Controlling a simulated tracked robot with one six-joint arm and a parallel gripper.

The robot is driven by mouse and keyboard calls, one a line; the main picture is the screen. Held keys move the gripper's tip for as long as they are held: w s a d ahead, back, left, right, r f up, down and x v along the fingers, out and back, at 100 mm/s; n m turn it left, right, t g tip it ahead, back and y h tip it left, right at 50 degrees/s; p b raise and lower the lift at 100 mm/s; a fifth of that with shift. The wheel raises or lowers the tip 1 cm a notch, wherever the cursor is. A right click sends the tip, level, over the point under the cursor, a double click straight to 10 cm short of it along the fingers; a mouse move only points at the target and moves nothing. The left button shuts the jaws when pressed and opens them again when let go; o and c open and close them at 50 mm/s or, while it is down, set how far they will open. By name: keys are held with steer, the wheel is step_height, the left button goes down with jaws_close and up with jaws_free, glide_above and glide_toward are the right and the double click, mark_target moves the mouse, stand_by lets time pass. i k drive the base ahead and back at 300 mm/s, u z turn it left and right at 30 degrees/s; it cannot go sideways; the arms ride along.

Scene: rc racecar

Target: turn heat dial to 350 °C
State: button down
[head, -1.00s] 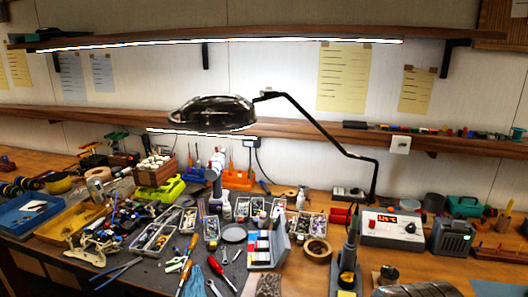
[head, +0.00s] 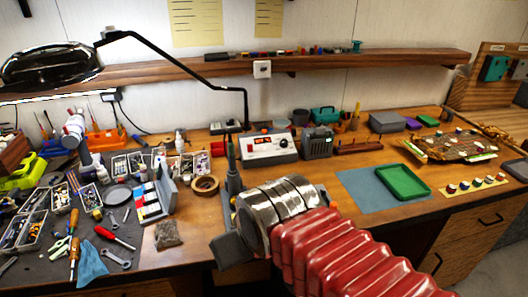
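The white soldering station (head: 268,149) stands on the bench towards the back, right of the picture's middle. Its front has a small lit red display (head: 262,140), too small to read, and a dark round heat dial (head: 284,143) on the right. My arm reaches in from the lower right, with red bellows and a metal wrist. A dark grey part of my gripper (head: 232,250) shows at the wrist's left end, in front of the bench and well short of the dial.
A grey boxy unit (head: 317,142) is right of the station. A tape roll (head: 205,185) lies to the left. A green tray (head: 403,182) rests on a blue mat (head: 360,190).

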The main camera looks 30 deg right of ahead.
mark_target(284, 144)
steer(key=u, duration=0.05)
steer(key=k, duration=0.65)
steer(key=z, duration=0.4)
steer(key=i, duration=1.1)
steer(key=z, duration=0.6)
